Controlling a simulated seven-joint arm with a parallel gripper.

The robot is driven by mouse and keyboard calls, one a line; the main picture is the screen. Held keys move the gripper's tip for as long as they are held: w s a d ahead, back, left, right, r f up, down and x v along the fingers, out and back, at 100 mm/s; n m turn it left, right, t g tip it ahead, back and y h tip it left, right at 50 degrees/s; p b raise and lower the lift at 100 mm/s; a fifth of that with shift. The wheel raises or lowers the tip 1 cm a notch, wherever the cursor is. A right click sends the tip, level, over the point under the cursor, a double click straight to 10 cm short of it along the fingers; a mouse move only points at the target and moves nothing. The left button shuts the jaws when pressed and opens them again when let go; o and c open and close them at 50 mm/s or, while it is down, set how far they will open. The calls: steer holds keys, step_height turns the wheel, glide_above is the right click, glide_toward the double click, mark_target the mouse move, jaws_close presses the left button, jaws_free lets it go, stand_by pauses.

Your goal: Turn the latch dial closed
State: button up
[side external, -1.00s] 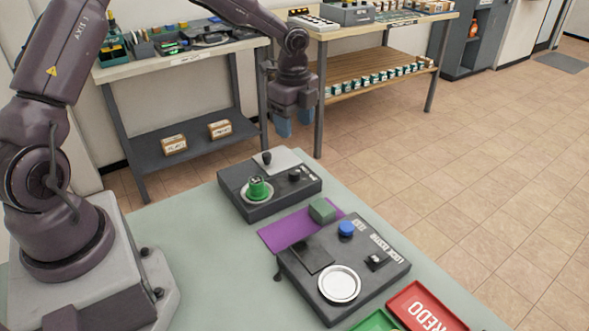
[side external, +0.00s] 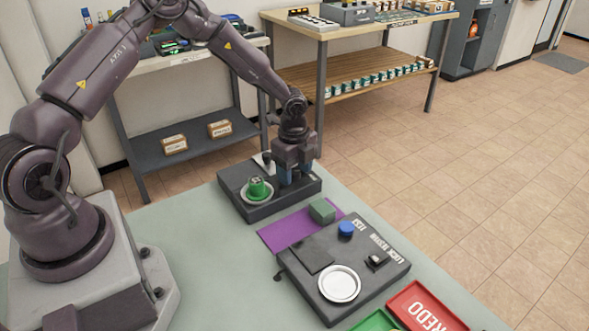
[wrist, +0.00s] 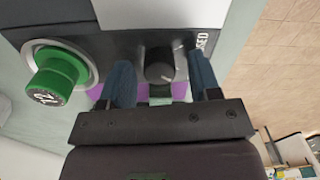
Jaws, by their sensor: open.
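The latch dial is a small black knob (wrist: 160,66) on a dark grey box (side external: 240,204). In the wrist view it sits between the two blue fingertips of my gripper (wrist: 163,82), which are apart, with a gap on each side. Lettering ending in "SED" is beside the dial. In the side view my gripper (side external: 296,176) is down at the right part of the box, and its fingers hide the dial there. I cannot tell from the pictures whether a finger touches the box.
A green knob (side external: 257,188) in a round silver dish and a black-knobbed lever (side external: 266,157) are on the same box. A purple mat with a green block (side external: 321,210) lies nearer. A second dark box with a blue button (side external: 346,228) and red and green trays follow.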

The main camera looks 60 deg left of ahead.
steer(key=c, duration=0.9)
steer(key=shift+n, duration=0.3)
steer(key=n, duration=0.9)
steer(key=shift+w+n, duration=0.1)
steer(key=shift+n, duration=2.1)
